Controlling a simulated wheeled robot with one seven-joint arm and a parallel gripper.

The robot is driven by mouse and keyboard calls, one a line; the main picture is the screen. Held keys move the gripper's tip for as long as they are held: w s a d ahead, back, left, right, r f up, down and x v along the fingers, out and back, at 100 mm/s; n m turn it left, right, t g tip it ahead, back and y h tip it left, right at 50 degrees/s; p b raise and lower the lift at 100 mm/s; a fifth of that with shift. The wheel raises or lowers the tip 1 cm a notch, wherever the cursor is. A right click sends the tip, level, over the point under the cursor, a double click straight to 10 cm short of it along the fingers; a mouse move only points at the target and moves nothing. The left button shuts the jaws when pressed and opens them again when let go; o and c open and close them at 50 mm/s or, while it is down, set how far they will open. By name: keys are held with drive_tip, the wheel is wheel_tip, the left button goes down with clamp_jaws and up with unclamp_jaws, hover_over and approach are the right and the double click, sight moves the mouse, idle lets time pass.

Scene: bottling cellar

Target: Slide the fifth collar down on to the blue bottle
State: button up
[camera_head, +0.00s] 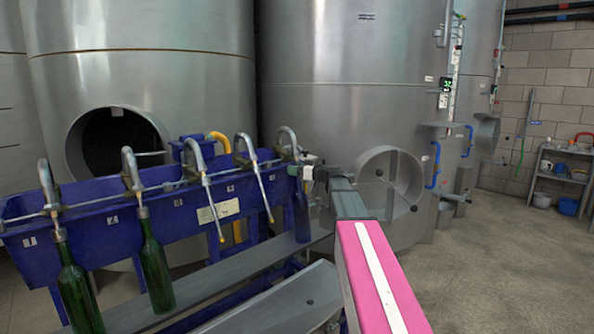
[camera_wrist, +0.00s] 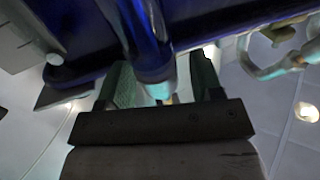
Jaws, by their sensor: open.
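The blue bottle (camera_head: 302,216) hangs upright under the fifth spout (camera_head: 288,143), at the right end of the filling row. The fifth collar (camera_head: 307,173) appears as a small pale piece above the bottle, beside my gripper (camera_head: 318,175); its exact height on the neck is too small to tell. In the wrist view, my gripper (camera_wrist: 163,82) is open, with one green-grey finger on each side of a shiny blue cylinder (camera_wrist: 153,62). A bright piece shows below it between the fingers. I cannot tell whether either finger touches.
A blue trough (camera_head: 85,215) carries the spouts. Two green bottles (camera_head: 154,265) hang at the left; the third and fourth spouts (camera_head: 206,190) have none. A grey bench (camera_head: 200,290) runs below. Steel tanks (camera_head: 350,70) stand behind. The floor (camera_head: 490,260) at right is clear.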

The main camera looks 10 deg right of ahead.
drive_tip(key=v, duration=1)
drive_tip(key=shift+s+d, duration=0.25)
drive_tip(key=shift+d, duration=0.05)
drive_tip(key=s+a+f+m+g+h, duration=0.1)
drive_tip(key=s+a+f+g+h, duration=0.2)
drive_tip(key=f, duration=0.5)
drive_tip(key=s+a+f+m+g, duration=0.25)
drive_tip(key=s+f, duration=0.25)
drive_tip(key=f, duration=0.3)
drive_tip(key=s+a+f+m+g+h, duration=0.1)
drive_tip(key=s+a+f+g+h, duration=0.2)
drive_tip(key=f, duration=0.5)
drive_tip(key=s+f+m+g+h, duration=0.4)
drive_tip(key=s+f+h, duration=0.3)
drive_tip(key=s+f, duration=0.9)
drive_tip(key=shift+s+d+f, duration=0.25)
drive_tip(key=shift+s+f, duration=0.05)
drive_tip(key=shift+s, duration=0.5)
